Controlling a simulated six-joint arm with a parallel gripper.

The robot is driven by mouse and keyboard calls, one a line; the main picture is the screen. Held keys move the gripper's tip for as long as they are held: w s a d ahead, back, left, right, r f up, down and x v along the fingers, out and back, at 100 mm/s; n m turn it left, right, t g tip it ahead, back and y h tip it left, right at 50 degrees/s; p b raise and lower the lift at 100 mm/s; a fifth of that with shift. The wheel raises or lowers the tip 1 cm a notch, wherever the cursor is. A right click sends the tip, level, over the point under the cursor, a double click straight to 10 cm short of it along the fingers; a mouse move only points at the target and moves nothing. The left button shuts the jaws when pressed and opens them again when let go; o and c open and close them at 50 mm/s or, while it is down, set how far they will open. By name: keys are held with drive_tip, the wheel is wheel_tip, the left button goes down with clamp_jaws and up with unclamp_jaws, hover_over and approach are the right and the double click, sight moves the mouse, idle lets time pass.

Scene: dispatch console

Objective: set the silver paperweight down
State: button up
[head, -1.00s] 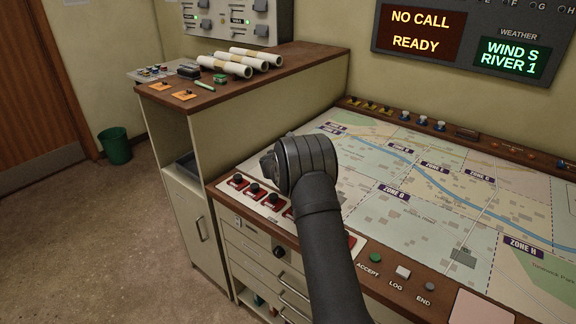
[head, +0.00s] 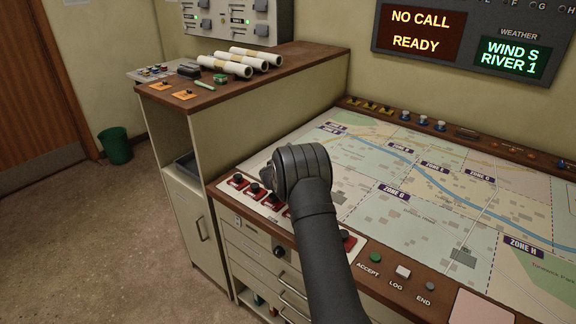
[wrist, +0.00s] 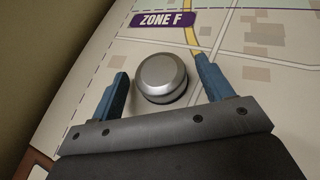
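The silver paperweight (wrist: 161,78) is a round, domed metal disc. In the wrist view it sits on the pale map just below the ZONE F label, between the two blue fingers of my gripper (wrist: 163,66). The fingers are apart, with a narrow strip of map showing on each side of the paperweight, so the gripper is open and not clamped on it. In the head view my dark arm covers the paperweight and most of the gripper, over the left part of the map table (head: 440,190).
Red-based switches (head: 254,188) line the table's near left edge beside my arm. The ACCEPT button (head: 375,257) and LOG button (head: 403,271) lie to the right. A taller cabinet with paper rolls (head: 248,60) stands behind left. The map's middle and right are mostly clear.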

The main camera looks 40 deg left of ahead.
drive_tip(key=shift+r, duration=0.2)
drive_tip(key=v, duration=1.2)
drive_tip(key=shift+f, duration=0.1)
drive_tip(key=x, duration=1.2)
wheel_tip(320, 180, up, 2)
drive_tip(key=shift+r, duration=0.4)
